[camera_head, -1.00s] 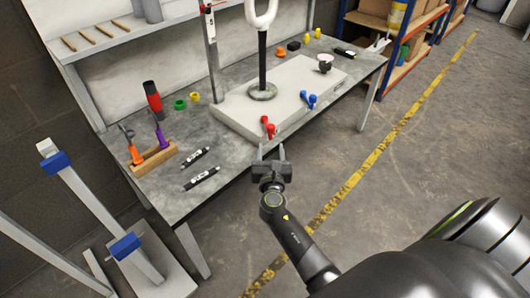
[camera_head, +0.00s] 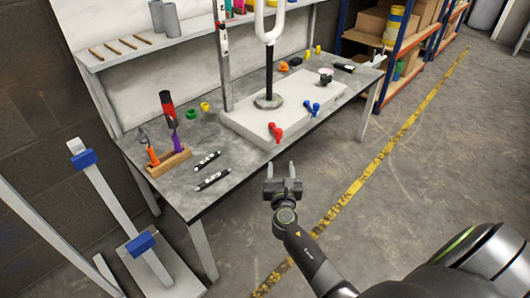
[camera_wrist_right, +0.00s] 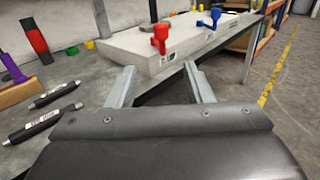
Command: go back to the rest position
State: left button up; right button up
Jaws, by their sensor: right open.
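My right gripper (camera_head: 282,172) is open and empty in the head view, in the air just off the front edge of the workbench (camera_head: 215,213). Its two fingers also show in the right wrist view (camera_wrist_right: 160,88), apart with nothing between them. The red clamp (camera_head: 275,132) lies on the front edge of the pale slab (camera_head: 241,124), beyond the fingertips. It also shows in the right wrist view (camera_wrist_right: 160,38). My left gripper is in neither view.
A blue clamp (camera_head: 312,108), two black markers (camera_head: 212,179) and a wooden tool block (camera_head: 169,162) are on the bench. A stand with blue clamps (camera_head: 141,244) is at the left.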

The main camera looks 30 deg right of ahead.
jog(key=s+f+m+g+y, duration=0.4)
jog(key=s+f+m+g, duration=0.7)
jog(key=s+f+m, duration=1.5)
jog(key=s+a+f+m+g+y, duration=0.35)
jog(key=s+f, duration=0.65)
jog(key=s, duration=0.5)
pick_arm(q)
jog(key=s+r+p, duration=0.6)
jog(key=p, duration=0.8)
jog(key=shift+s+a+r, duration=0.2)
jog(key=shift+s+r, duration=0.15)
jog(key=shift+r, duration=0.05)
pick_arm(e)
jog(key=s+r+m, duration=0.1)
jog(key=s+r, duration=0.4)
jog(key=s, duration=0.3)
jog(key=shift+s+a+r, duration=0.3)
jog(key=shift+s+r, duration=0.1)
